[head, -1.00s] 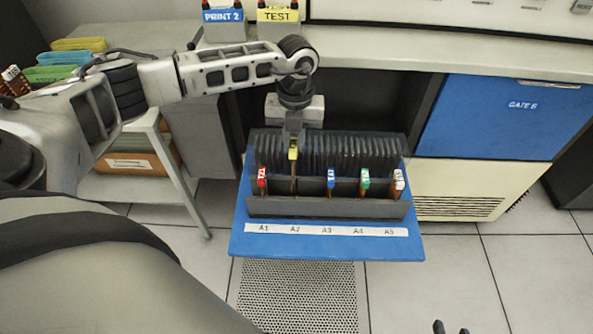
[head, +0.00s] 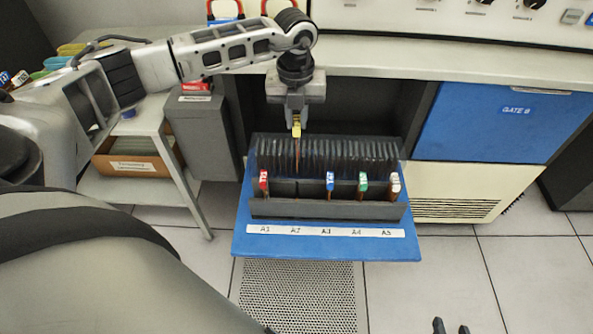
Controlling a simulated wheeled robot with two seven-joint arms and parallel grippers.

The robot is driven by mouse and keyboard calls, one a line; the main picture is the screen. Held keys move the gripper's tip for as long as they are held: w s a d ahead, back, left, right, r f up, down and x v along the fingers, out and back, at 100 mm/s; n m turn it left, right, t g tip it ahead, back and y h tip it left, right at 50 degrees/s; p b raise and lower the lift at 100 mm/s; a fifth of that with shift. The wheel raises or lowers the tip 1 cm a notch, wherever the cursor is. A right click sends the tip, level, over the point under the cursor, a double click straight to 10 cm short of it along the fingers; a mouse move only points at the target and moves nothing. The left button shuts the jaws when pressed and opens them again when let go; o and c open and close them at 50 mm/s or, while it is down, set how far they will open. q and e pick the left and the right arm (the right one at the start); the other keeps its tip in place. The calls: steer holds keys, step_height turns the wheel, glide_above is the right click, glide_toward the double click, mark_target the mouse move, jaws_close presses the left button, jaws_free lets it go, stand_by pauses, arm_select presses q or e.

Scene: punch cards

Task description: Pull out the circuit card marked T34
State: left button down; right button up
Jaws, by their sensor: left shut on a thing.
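My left gripper (head: 296,118) is shut on a card with a yellow top tab (head: 296,129), above slot A2 of the card rack (head: 330,211). The card hangs upright, its thin brown board in front of the dark fins; I cannot tell whether its lower edge is clear of the slot. I cannot read its marking. A red-tabbed card (head: 264,180) sits at A1, a blue one (head: 330,181) at A3, a green one (head: 363,183) at A4 and a white one (head: 395,184) at A5. My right gripper (head: 450,328) shows only two dark fingertips, apart, at the bottom edge.
The rack sits on a blue pulled-out drawer (head: 325,247) with a label strip. A counter (head: 450,66) runs above and behind it. A blue panel (head: 485,115) marked GATE B is at right. A shelf cart (head: 150,190) with a box stands at left.

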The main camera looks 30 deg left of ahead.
arm_select(q)
steer(key=shift+f, duration=0.1)
steer(key=shift+s+d+r+p, duration=0.1)
steer(key=shift+r+p, duration=0.65)
steer(key=shift+r, duration=0.4)
arm_select(e)
steer(key=shift+w+r, duration=0.15)
steer(key=shift+r, duration=0.65)
